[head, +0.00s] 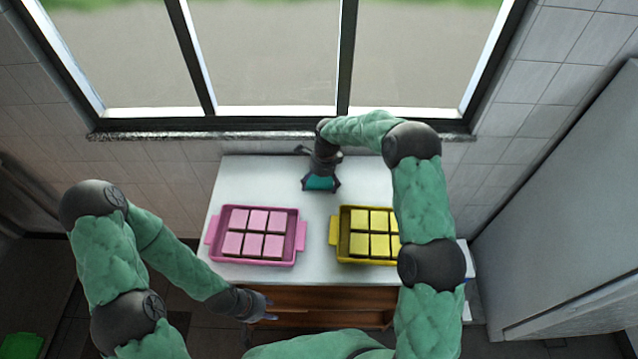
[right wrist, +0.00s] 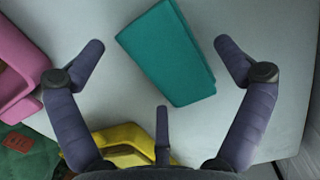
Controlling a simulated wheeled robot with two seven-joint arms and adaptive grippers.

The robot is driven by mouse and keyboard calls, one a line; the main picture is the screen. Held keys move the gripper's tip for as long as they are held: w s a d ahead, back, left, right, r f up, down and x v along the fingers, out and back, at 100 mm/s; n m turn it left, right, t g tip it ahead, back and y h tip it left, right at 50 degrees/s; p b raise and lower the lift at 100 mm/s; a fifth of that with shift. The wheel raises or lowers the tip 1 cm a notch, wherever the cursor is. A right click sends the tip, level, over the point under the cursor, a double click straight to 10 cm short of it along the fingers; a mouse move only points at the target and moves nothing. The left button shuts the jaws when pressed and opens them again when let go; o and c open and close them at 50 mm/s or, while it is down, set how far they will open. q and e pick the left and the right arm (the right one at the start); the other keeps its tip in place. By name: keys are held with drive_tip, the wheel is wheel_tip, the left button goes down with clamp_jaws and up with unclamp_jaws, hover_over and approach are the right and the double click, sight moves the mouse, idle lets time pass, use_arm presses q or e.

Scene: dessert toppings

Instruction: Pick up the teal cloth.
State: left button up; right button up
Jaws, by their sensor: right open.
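The teal cloth (head: 319,183) is a folded rectangular piece lying on the white table, towards its back. In the right wrist view the cloth (right wrist: 168,55) lies between my spread fingers, slightly tilted, with clear tabletop on both sides. My right gripper (head: 320,187) is open over the cloth, pointing down. It shows open in the right wrist view too (right wrist: 160,45), and no finger visibly touches the cloth. My left gripper (head: 264,309) hangs in front of the table's front edge, away from the cloth. Its fingers are too small to tell whether they are open.
A pink tray (head: 212,240) with several pink-topped squares stands on the table's left. A yellow tray (head: 335,232) with yellow-topped squares stands to the right, partly hidden by my right arm. The window sill (head: 200,135) is behind the table. The table's back left is clear.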

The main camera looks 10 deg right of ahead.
drive_tip(key=shift+f, duration=0.25)
drive_tip(key=c, duration=1.1)
drive_tip(key=shift+r, duration=0.2)
drive_tip(key=shift+r, duration=0.25)
wheel_tip(320, 180, up, 2)
drive_tip(key=shift+w+r+p, duration=0.1)
drive_tip(key=shift+p, duration=0.2)
drive_tip(key=s+d+r, duration=0.1)
drive_tip(key=s+r, duration=0.4)
drive_tip(key=r, duration=0.1)
drive_tip(key=shift+d+r+p, duration=0.3)
drive_tip(key=shift+p, duration=0.15)
drive_tip(key=s+d+r, duration=0.2)
drive_tip(key=s+r, duration=0.1)
drive_tip(key=s, duration=0.5)
drive_tip(key=shift+s+d+r, duration=0.2)
drive_tip(key=shift+s+d, duration=0.05)
drive_tip(key=shift+d, duration=0.05)
